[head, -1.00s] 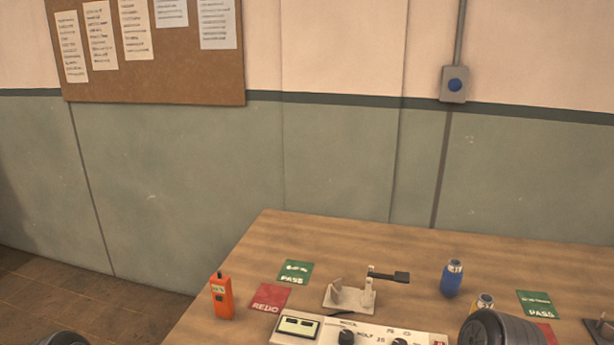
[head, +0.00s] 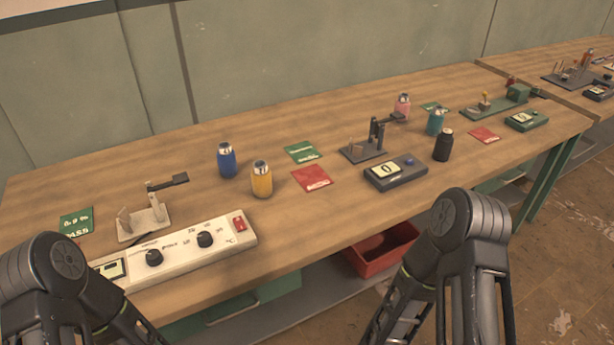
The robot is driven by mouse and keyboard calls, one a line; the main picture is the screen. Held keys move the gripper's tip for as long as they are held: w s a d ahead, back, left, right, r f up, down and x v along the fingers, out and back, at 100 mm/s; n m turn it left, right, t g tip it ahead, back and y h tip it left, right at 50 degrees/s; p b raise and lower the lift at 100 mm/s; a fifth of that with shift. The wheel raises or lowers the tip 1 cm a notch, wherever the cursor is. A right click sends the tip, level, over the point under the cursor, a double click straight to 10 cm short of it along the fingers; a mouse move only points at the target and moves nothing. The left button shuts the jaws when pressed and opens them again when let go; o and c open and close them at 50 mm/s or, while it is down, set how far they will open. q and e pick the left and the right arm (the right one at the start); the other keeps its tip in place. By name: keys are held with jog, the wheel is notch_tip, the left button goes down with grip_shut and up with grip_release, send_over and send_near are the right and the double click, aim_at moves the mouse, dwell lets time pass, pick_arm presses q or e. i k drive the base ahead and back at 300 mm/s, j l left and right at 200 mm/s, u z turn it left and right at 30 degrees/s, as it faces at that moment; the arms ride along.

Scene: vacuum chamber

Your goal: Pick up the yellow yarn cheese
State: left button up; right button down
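A yellow cylinder with a silver top (head: 262,181) stands upright on the wooden table, left of the middle of the head view. It is the clearest yellow object, but I cannot make out yarn on it. A blue cylinder of the same shape (head: 227,161) stands just behind and left of it, apart from it. Links of both my arms show at the bottom left and bottom right, well short of the yellow cylinder. Neither gripper's fingers are in view.
A white control panel (head: 190,246) lies in front of the yellow cylinder, near the table's front edge. A red card (head: 312,178) and a dark meter (head: 396,173) lie to its right. Pink, teal and black containers (head: 443,146) stand farther right. A red bin (head: 384,250) is below.

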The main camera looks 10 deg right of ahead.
aim_at(261, 175)
jog(key=i+l+z, duration=0.1)
jog(key=l, duration=0.25)
jog(key=i+l+z, duration=0.15)
jog(key=l, duration=0.25)
jog(key=l+z, duration=0.1)
jog(key=l, duration=0.25)
jog(key=i+l+z, duration=0.15)
jog(key=l, duration=0.2)
jog(key=i+l+z, duration=0.1)
jog(key=i+l, duration=0.1)
jog(key=l, duration=0.1)
